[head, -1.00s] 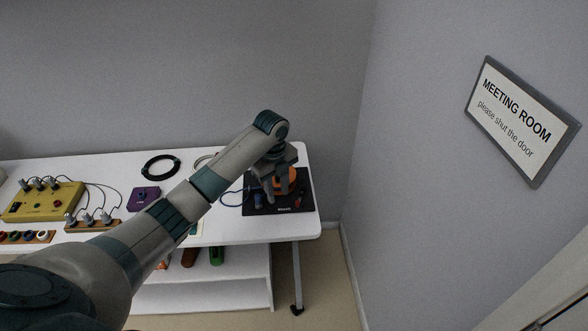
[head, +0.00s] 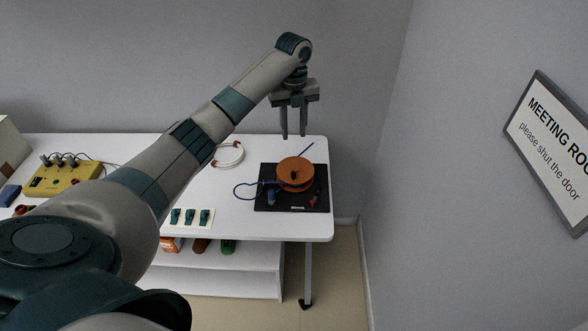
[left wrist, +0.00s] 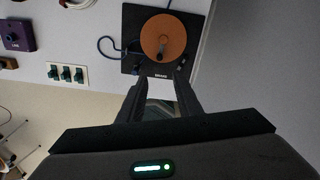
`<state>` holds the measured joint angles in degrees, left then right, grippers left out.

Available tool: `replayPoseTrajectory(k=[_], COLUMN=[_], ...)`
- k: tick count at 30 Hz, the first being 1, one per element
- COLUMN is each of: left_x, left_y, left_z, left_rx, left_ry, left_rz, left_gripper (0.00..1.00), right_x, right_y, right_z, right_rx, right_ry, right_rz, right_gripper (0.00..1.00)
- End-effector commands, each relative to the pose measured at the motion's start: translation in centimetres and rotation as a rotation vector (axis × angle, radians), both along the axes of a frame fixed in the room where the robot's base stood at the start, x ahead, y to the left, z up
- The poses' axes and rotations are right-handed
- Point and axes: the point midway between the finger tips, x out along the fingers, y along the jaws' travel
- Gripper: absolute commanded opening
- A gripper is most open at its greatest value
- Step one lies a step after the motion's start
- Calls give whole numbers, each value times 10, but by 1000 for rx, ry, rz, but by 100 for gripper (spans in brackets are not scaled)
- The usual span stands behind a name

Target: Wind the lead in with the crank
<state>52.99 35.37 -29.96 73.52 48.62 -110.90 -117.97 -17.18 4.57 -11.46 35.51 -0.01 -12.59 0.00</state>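The orange-brown reel (head: 295,181) sits on a black base board (head: 291,207) at the right end of the white table. A small dark crank (left wrist: 161,49) lies on top of the reel in the left wrist view. The blue lead (head: 240,194) makes a loop on the table left of the board, and a blue piece sticks out behind the reel. A blue plug-like piece (head: 271,197) is at the board's left front. My left gripper (head: 293,135) is raised above the table's back edge, fingers down, apart and empty, clear of the reel. My right gripper is not in view.
Walls stand behind and to the right. My left arm hides the table's middle.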

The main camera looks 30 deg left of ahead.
Motion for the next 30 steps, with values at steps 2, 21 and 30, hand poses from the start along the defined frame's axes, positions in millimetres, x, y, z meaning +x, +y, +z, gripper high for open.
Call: replayPoseTrajectory(k=[2, 21, 30], left_x=[0, -1, -1], left_y=[0, -1, 0], left_z=[-4, -103, -151], left_rx=[-1, -1, 0], left_ry=[2, 5, 3], left_rz=[1, 2, 2], left_gripper=[32, 32, 32], right_x=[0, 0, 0], right_y=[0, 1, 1], right_z=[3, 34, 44], right_rx=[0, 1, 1], right_ry=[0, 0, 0], right_rz=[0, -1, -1], right_gripper=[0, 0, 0])
